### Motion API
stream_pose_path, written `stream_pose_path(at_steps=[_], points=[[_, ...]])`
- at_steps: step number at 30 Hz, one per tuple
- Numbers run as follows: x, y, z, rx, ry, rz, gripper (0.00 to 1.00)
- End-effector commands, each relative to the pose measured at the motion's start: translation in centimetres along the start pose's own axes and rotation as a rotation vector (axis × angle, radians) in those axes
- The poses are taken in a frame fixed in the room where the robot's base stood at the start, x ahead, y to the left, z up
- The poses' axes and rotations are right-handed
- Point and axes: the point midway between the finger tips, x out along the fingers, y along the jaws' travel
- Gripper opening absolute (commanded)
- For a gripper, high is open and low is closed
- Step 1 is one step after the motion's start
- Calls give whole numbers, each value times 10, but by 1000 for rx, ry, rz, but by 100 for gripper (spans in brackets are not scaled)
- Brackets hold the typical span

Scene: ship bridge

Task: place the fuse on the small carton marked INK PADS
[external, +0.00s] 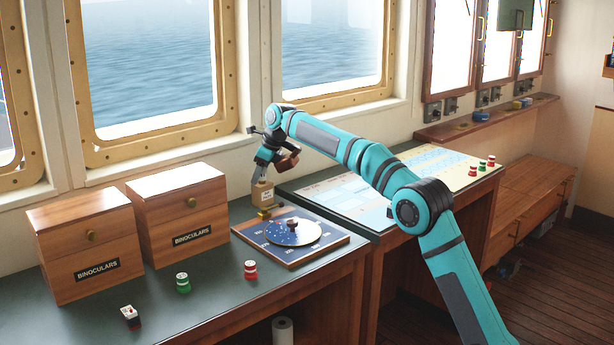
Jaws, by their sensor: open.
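A small tan carton (263,196) with a pale label stands at the back of the dark green counter, beyond the round dial board. The label is too small to read. My gripper (259,179) points down just above the carton, jaws open; whether it touches the carton's top cannot be told. A small yellow and dark item (264,213) sits at the carton's foot. I cannot make out the fuse for certain; it may be hidden at the jaws.
Two wooden BINOCULARS boxes (82,245) (178,218) stand to the left. The dial board (291,233) lies in front of the carton. A green-and-white piece (183,283), a red-and-white piece (250,270) and a small switch-like item (131,317) stand near the front. A chart table (335,196) adjoins right.

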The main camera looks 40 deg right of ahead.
Motion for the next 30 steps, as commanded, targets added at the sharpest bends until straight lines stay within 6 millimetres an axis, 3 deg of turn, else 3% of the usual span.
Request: stream_pose_path(at_steps=[8, 21, 30], points=[[-13, 0, 1, 0, -1, -1, 51], [-92, 0, 2, -1, -1, 1, 51], [-120, -1, 1, -1, 0, 3, 51]])
